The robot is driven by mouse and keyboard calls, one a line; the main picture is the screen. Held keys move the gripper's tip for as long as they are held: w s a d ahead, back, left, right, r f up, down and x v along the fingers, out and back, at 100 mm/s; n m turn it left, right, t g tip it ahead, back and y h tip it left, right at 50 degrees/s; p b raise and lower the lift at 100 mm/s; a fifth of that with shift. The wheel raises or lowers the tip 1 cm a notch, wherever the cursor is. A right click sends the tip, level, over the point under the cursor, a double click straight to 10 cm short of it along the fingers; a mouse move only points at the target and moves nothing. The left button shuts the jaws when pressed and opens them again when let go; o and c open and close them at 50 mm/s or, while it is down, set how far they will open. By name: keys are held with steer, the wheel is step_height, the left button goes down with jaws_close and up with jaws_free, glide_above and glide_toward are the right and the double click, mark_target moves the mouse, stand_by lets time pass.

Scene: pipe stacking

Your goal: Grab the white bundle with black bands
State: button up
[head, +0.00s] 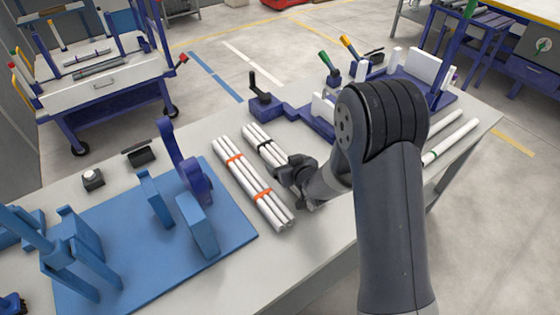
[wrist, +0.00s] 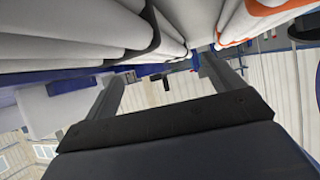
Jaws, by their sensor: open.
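The white bundle with black bands (head: 258,139) lies on the grey table in the head view, its near end hidden behind my gripper (head: 291,170). My gripper is at that near end. In the wrist view, white pipes with a black band (wrist: 128,27) fill the top left. My gripper (wrist: 160,68) is open there, its two fingers apart with no pipe seen between them. The pipes show above the fingers in the picture; I cannot tell whether they touch.
A white bundle with orange bands (head: 246,178) lies close alongside on the left, and it also shows in the wrist view (wrist: 233,22). A blue fixture board (head: 135,262) stands at the left. Blue holders (head: 300,118) stand behind, and loose white pipes (head: 453,137) lie at the right.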

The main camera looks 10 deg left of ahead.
mark_target(281, 159)
steer(key=shift+p+x, duration=0.45)
steer(key=shift+x, duration=1.55)
steer(key=shift+d+f, duration=0.1)
steer(key=shift+f, duration=0.05)
steer(key=shift+c, duration=0.2)
steer(key=c, duration=1.2)
